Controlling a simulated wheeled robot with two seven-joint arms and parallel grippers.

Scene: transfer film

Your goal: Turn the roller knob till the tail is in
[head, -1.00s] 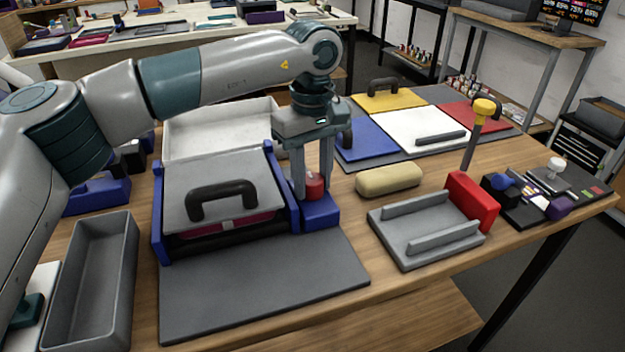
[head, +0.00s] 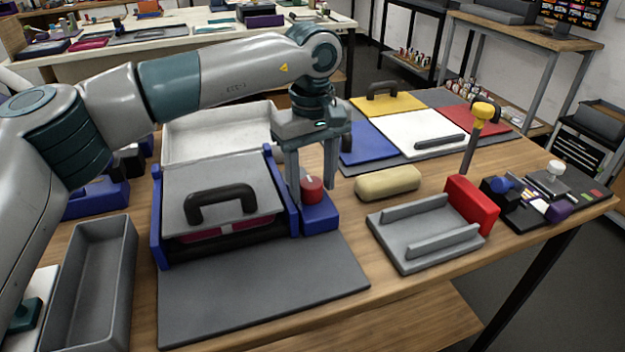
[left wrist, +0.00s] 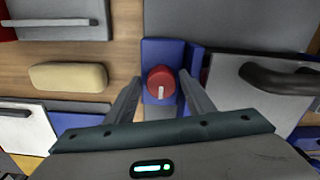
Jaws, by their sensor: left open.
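The red roller knob (head: 312,189) sits on a blue block (head: 320,217) at the right side of the blue-framed roller unit. It also shows in the left wrist view (left wrist: 161,80), with a white mark pointing down in the picture. My left gripper (left wrist: 161,86) is open, pointing down, its fingers on either side of the knob with gaps visible. In the head view my left gripper (head: 313,190) stands over the knob. Magenta film (head: 202,236) with a pale patch shows under the grey handled lid (head: 180,190); its tail I cannot make out. My right gripper is out of view.
A dark grey mat (head: 260,295) lies in front of the unit. An empty grey bin (head: 120,260) is at left. A beige roll (head: 388,183), a grey tray (head: 400,240) with a red block (head: 470,203), and coloured panels (head: 425,128) are at right.

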